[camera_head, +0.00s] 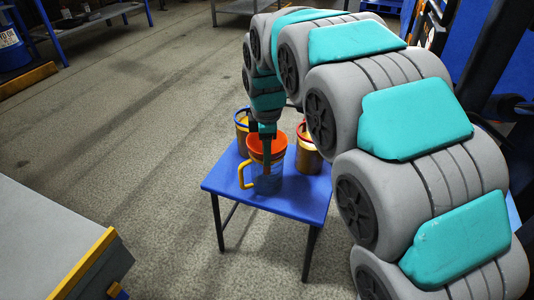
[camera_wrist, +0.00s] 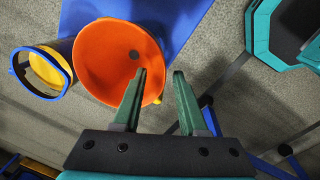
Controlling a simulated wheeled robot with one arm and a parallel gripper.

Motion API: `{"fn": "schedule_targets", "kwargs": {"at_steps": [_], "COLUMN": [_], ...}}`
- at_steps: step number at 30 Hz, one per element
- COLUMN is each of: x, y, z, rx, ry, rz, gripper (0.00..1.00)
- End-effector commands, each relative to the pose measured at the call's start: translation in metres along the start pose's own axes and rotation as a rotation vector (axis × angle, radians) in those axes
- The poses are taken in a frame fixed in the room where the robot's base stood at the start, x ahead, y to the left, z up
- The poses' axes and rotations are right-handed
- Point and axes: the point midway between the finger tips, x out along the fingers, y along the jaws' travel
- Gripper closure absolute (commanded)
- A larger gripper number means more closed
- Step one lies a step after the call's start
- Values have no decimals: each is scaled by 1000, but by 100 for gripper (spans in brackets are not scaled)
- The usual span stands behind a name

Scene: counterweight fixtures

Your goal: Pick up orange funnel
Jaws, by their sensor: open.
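The orange funnel (camera_wrist: 108,52) fills the upper left of the wrist view, its wide mouth facing the camera. In the head view the orange funnel (camera_head: 277,146) sits in the top of a clear jug (camera_head: 266,180) with a yellow handle, on a small blue table (camera_head: 302,197). My gripper (camera_wrist: 160,75) is open, with green fingers. In the wrist view its left finger overlaps the funnel's right rim and its right finger is outside the funnel. In the head view my gripper (camera_head: 267,160) is over the funnel. I cannot tell if the fingers touch it.
A container with a blue rim (camera_head: 241,119) stands behind left of the jug. A container with a red rim (camera_head: 306,142) stands behind right. A grey cabinet (camera_head: 50,240) with a yellow edge is at front left. Open floor lies left of the table.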

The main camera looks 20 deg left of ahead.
Motion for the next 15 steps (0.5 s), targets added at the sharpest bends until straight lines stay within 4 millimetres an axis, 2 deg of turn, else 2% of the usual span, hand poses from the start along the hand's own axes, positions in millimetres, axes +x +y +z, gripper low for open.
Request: {"fn": "schedule_targets", "kwargs": {"at_steps": [5,15], "x": [0,-1], "y": [0,0], "z": [0,0], "rx": [0,0], "ry": [0,0], "rz": [1,1], "gripper": [59,98]}}
